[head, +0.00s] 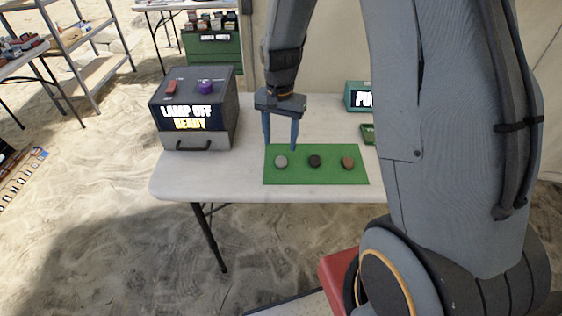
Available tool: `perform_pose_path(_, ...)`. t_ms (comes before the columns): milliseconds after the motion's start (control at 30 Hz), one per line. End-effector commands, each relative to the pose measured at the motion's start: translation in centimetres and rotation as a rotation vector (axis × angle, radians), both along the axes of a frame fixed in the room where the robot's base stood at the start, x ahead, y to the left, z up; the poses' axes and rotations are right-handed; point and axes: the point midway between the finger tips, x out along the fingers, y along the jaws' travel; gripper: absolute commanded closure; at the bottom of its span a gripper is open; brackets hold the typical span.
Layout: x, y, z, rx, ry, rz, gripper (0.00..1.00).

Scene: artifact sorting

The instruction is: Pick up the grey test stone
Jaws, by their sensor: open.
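The grey test stone (281,161) lies at the left end of a green mat (315,177) on the white table (215,186). A near-black stone (315,161) lies in the middle of the mat, and a brown stone (348,162) lies at its right. My gripper (280,148) points down, open, with its fingertips showing just above the grey stone in the picture. Nothing is between its fingers that I can see. The exact height of the fingertips above the stone is hard to tell from this one view.
A dark box (204,144) with a "LAMP OFF READY" display, a red switch and a purple knob stands left of the mat. A green device (357,96) and a small green tray (368,129) sit at the right, partly hidden by my arm. Bare tabletop lies between box and mat.

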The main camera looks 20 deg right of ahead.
Motion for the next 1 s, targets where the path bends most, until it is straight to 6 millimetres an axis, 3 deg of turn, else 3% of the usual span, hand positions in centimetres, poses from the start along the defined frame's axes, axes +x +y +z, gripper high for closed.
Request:
perform_pose_path(700, 0.0, -0.3, -7.0, 0.0, 0.001, 0.002, 0.47)
perform_pose_path(1000, 0.0, -0.3, -7.4, 0.0, 0.0, 0.003, 0.47)
